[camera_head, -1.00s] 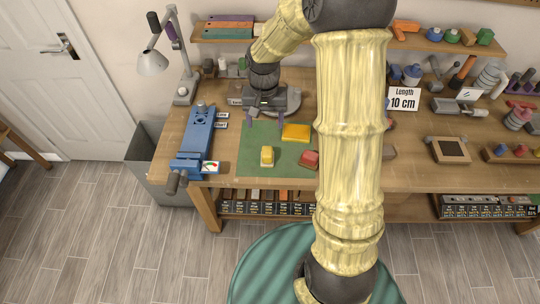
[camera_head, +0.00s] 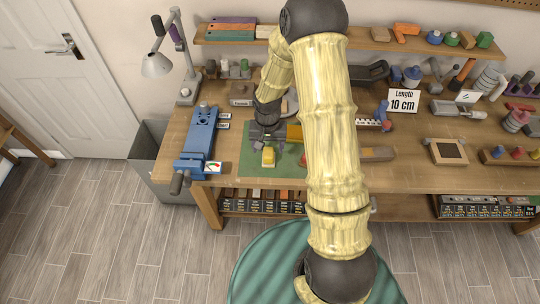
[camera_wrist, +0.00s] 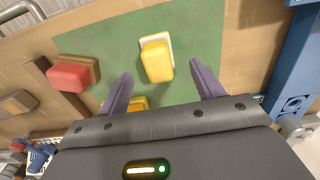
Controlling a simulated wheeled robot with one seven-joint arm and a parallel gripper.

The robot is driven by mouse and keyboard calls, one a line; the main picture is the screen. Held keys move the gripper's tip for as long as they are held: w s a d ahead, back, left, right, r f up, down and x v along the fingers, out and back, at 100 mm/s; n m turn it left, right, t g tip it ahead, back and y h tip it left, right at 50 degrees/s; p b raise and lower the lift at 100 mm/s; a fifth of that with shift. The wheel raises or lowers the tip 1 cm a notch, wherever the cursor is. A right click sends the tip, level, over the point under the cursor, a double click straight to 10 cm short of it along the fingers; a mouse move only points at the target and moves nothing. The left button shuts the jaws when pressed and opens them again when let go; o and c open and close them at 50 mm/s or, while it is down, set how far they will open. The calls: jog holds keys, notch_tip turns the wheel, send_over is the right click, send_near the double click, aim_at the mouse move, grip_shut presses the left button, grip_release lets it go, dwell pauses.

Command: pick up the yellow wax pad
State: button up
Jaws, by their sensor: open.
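A small yellow pad with a whitish base (camera_head: 268,157) lies on the green mat (camera_head: 247,167); in the wrist view this pad (camera_wrist: 157,60) shows just beyond and between my two fingertips. A flatter yellow block (camera_head: 294,132) lies behind it on the mat, partly hidden by my arm; in the wrist view this block (camera_wrist: 138,103) is mostly covered by my gripper. I take the nearer, white-based one as the wax pad, but cannot be sure. My gripper (camera_wrist: 161,70) is open and empty above the mat; in the head view my gripper (camera_head: 267,142) is close behind the pad.
A red block on a brown base (camera_wrist: 72,75) lies left of the pad in the wrist view. A blue vise-like tool (camera_head: 200,140) stands left of the mat. A lamp (camera_head: 157,66) stands at the back left. The mat's front left is clear.

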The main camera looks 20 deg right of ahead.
aim_at(269, 152)
jog(key=shift+a, duration=0.1)
jog(key=shift+s+f+p, duration=0.15)
jog(key=shift+f+p, duration=0.45)
jog(key=shift+f, duration=0.7)
jog(key=shift+s+f+p, duration=0.1)
jog(key=shift+f+p, duration=0.45)
jog(key=shift+f, duration=0.75)
jog(key=c, duration=1.2)
jog(key=shift+w+r, duration=0.1)
jog(key=shift+r, duration=0.05)
notch_tip(269, 152, up, 10)
jog(key=shift+f+b, duration=0.15)
jog(key=shift+b, duration=1.1)
